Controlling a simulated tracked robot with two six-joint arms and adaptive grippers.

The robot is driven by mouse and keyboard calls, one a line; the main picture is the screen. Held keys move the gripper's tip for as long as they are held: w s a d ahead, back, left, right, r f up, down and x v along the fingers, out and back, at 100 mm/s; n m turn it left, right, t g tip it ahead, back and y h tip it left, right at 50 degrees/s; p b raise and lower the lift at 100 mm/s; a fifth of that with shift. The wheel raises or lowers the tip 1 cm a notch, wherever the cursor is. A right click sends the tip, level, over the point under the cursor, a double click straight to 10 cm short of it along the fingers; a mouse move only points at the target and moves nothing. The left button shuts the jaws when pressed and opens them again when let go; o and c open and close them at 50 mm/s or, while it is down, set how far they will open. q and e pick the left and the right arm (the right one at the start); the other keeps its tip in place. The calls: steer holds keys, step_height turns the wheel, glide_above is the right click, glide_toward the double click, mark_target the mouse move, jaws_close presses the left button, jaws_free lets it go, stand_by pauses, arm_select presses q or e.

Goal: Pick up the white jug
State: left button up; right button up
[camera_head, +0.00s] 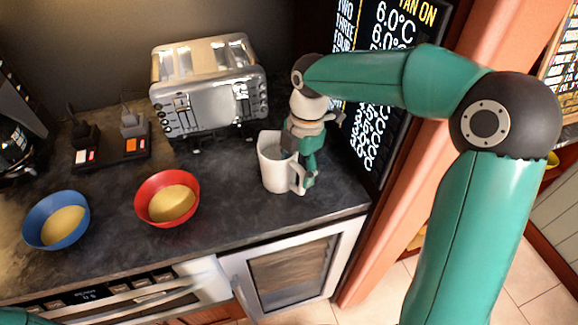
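The white jug (273,168) stands upright on the dark countertop near its right end, with its open top showing and its handle toward the right. My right gripper (303,173) comes down from above at the handle side of the jug. Its fingers overlap the jug's right rim and handle in the picture. Whether they are closed on the handle cannot be made out. Only a bit of my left arm shows at the bottom left corner; its gripper is out of view.
A silver toaster (207,85) stands behind the jug. A red bowl (150,203) and a blue bowl (45,219) sit to the left. A black menu board (375,110) stands close on the right. The counter (235,215) is bare in front of the jug.

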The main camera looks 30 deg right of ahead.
jaws_close()
steer(key=shift+r, duration=0.15)
